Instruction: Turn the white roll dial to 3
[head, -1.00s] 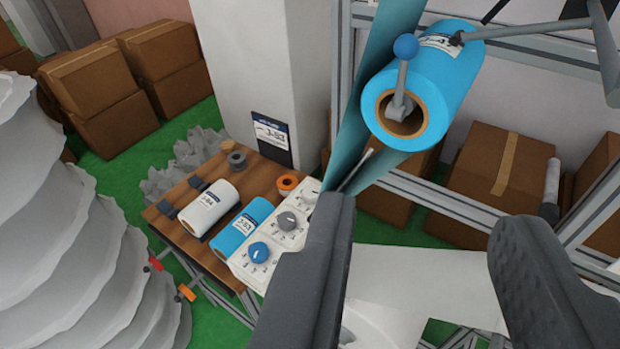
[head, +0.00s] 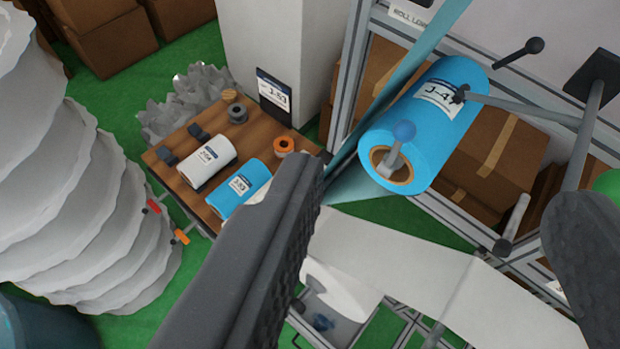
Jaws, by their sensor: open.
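The dial panel that stood on the wooden table is now almost wholly hidden behind the left finger of my gripper (head: 445,188). None of its dials, the white one included, can be seen or read. A white roll (head: 207,158) and a blue roll (head: 238,188) with labels lie on the wooden table (head: 165,160), left of that finger. My gripper is open, its two dark fingers wide apart, with nothing held between them. The right finger shows at the right edge.
A large blue roll (head: 440,112) sits on the metal frame (head: 347,85), with blue film and a lever by it. White film (head: 400,255) runs below. Stacked white material (head: 70,190) fills the left. An orange tape roll (head: 284,146) lies on the table.

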